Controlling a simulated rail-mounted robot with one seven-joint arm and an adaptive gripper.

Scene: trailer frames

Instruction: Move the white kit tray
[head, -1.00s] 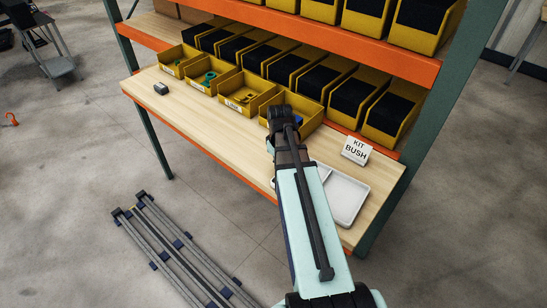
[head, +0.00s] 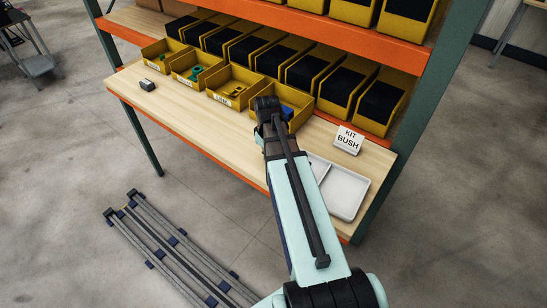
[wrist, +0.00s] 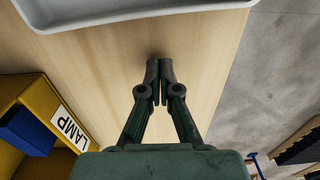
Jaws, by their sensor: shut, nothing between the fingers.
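The white kit tray (head: 364,187) lies on the wooden bench top near its right end. It is shallow, with divided compartments that look empty, and my arm covers its left part. In the wrist view the tray's edge (wrist: 130,9) runs across the top of the picture. My gripper (wrist: 159,66) is shut and empty, its fingertips together over bare wood. It is apart from the tray, which lies beyond the fingertips. In the head view my arm hides the fingers.
A yellow bin labelled LAMP (wrist: 50,120) holds a blue part, left of my gripper in the wrist view. A KIT BUSH sign (head: 349,140) stands behind the tray. More yellow bins (head: 232,95) line the bench. A green post (head: 372,215) rises at the right.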

